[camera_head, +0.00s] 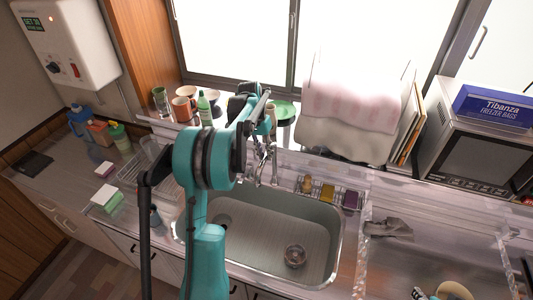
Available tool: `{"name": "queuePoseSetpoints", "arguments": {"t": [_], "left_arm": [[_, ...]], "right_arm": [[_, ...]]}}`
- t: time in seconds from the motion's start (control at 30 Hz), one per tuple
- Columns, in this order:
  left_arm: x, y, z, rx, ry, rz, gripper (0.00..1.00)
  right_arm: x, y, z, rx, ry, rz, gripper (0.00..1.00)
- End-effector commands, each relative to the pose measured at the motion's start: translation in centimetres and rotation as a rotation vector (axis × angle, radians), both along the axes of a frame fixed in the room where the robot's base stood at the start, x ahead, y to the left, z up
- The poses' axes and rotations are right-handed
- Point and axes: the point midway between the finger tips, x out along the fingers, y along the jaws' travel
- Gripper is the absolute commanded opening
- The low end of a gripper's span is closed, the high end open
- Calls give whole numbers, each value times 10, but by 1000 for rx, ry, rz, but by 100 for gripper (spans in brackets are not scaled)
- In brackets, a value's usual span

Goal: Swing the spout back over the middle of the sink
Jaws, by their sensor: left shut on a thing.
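The sink (325,228) is a steel basin in the middle of the counter, with a round strainer (295,256) in its floor. The metal faucet with its spout (264,166) stands at the sink's back edge, left of the basin's middle. My left arm comes up in front of the sink and hides part of the faucet. My left gripper (262,112) is at the faucet, shut on what looks like the spout; the exact contact is largely hidden by the arm.
A wire rack with sponges (328,193) sits behind the sink. Mugs (183,108) and a green bottle (204,110) stand on the sill. A pink-patterned cloth (350,105) hangs right of them, near a microwave (478,150).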

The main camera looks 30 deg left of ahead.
Motion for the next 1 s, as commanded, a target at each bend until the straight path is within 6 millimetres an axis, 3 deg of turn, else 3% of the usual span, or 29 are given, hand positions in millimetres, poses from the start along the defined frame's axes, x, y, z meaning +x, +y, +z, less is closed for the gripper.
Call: {"name": "queuePoseSetpoints", "arguments": {"t": [0.3,0.33,0.4,0.77,1.0], "left_arm": [[0,0,0,0,-2,1,0],[1,0,0,0,-2,1,27],[1,0,0,0,-2,1,40],[0,1,5,0,-1,1,40],[-2,9,46,0,-1,2,40]], "right_arm": [[0,0,0,0,0,0,40],[0,0,0,0,0,0,40],[0,0,0,0,0,0,40],[0,0,0,0,0,0,40],[0,0,0,0,0,0,40]]}}
